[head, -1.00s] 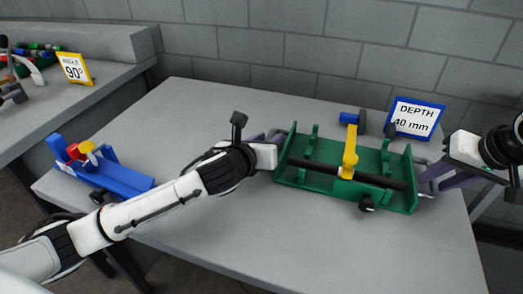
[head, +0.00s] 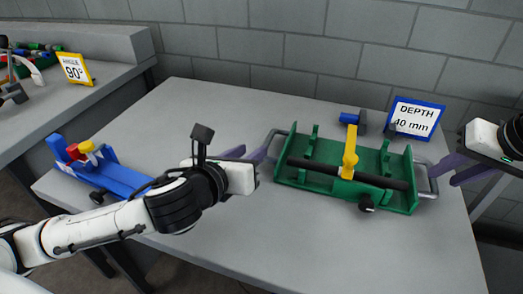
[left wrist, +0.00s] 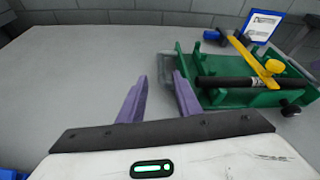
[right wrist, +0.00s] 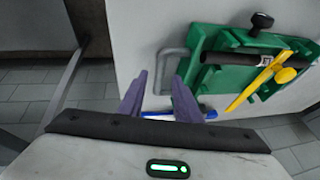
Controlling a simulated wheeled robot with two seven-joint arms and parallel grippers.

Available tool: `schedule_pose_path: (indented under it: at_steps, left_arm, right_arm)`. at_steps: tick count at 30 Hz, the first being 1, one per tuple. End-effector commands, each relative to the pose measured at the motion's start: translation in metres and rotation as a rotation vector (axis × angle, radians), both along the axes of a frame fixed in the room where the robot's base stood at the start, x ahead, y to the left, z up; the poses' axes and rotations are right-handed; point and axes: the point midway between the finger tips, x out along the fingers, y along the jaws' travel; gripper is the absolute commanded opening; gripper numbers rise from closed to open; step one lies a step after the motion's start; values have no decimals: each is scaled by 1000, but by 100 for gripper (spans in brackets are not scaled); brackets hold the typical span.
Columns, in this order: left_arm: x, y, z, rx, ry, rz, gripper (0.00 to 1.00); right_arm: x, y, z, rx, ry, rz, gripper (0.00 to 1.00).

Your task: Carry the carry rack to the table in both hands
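The green carry rack (head: 320,178) stands on the grey table (head: 250,225), with a grey handle at each end. A black bar lies along it, with a yellow piece (head: 349,155) across it. My left gripper (head: 250,152) is open and empty just left of the left handle. In the left wrist view its fingers (left wrist: 160,98) are apart, with the rack to their right. My right gripper (head: 453,172) is off the right end. In the right wrist view its fingers (right wrist: 160,95) are apart, with nothing between them, and the handle (right wrist: 172,68) is just beyond them.
A "DEPTH 40 mm" sign (head: 416,118) and a blue-and-dark tool (head: 352,118) stand behind the rack. A blue fixture (head: 115,177) with red and yellow parts is at the table's left. A side bench carries an "ANGLE 90°" sign (head: 73,68).

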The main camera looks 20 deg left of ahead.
Motion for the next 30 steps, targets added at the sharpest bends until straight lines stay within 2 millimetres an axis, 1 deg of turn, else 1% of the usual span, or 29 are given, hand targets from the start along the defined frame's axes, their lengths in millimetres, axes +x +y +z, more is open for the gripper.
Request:
schedule_pose_path:
  at_steps: [1, 6, 9, 12, 18, 30]
  left_arm:
    - [0, 0, 0, 0, 0, 0, 31]
    - [0, 0, 0, 0, 0, 0, 31]
    - [0, 0, 0, 0, 0, 0, 31]
    - [0, 0, 0, 0, 0, 0, 31]
    - [0, 0, 0, 0, 0, 0, 31]
    - [0, 0, 0, 0, 0, -1, 31]
  right_arm:
    - [-4, -3, 12, 0, -4, 0, 31]
    - [-17, -10, 44, 0, -3, -1, 31]
    - [-23, -13, 59, 0, -3, 0, 31]
    - [-27, -16, 68, 0, -1, 0, 31]
    - [-30, -18, 74, -2, 1, -1, 31]
    - [-30, -17, 73, -1, 1, -1, 31]
